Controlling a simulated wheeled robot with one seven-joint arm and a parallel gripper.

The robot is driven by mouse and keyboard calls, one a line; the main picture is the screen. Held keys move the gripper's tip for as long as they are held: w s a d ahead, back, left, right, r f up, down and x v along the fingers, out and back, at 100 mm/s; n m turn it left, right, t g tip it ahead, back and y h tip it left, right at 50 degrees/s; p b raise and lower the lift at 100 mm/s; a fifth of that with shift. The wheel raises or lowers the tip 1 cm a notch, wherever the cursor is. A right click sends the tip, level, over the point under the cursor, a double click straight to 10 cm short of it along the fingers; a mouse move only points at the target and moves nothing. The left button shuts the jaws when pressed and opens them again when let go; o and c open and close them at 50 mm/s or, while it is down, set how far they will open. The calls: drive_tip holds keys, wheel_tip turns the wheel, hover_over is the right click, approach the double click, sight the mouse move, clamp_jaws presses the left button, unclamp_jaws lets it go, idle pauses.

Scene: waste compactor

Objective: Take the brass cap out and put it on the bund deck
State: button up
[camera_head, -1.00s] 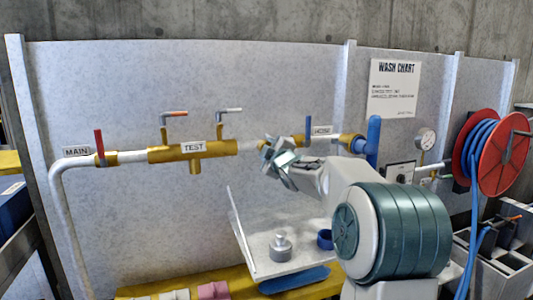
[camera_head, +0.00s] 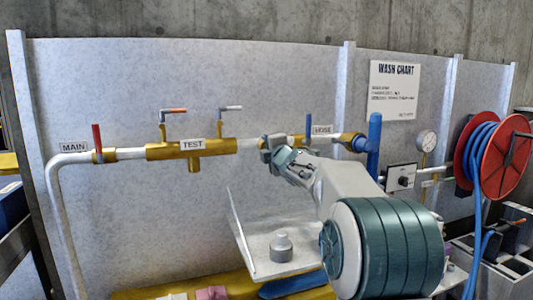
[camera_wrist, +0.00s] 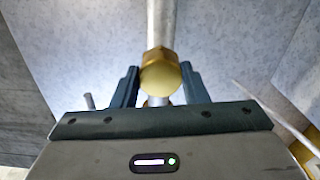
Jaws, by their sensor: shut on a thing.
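The brass cap (camera_wrist: 161,74) shows in the wrist view between my two fingers, in line with a white pipe (camera_wrist: 161,22). I cannot tell whether it is still joined to the pipe. There the cap is hidden by my gripper. A pale grey deck with a raised left lip, which looks like the bund deck (camera_head: 262,267), lies below, with a grey knobbed weight (camera_head: 281,248) on it.
A red-handled MAIN valve (camera_head: 98,141) is at left. A blue upright pipe (camera_head: 374,140) and the hose reel (camera_head: 503,156) are at right. A yellow ledge (camera_head: 240,285) runs below. The deck's left part is bare; my arm hides its right part.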

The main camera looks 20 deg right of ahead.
drive_tip(key=shift+n, duration=0.6)
drive_tip(key=o, duration=1.1)
drive_tip(key=shift+c, duration=0.5)
